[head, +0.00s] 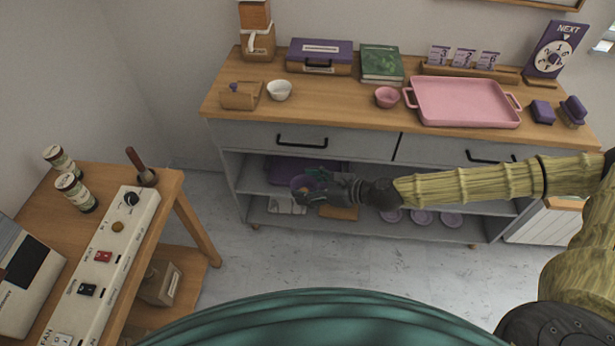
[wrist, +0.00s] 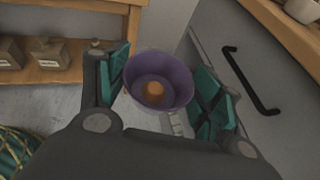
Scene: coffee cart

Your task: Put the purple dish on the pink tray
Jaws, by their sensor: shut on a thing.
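The purple dish (wrist: 158,80) is a small round bowl between my fingertips in the wrist view, with an orange-brown spot at its bottom. My gripper (wrist: 160,88) is shut on it. In the head view my gripper (head: 316,186) holds the purple dish (head: 302,184) in front of the cabinet's open shelves, below the counter top; the dish is partly hidden by the fingers. The pink tray (head: 465,101) lies on the right part of the counter and looks empty.
A pink bowl (head: 387,97) stands just left of the tray. A purple block (head: 542,112) is right of the tray. A drawer handle (wrist: 250,80) is near my gripper's right side.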

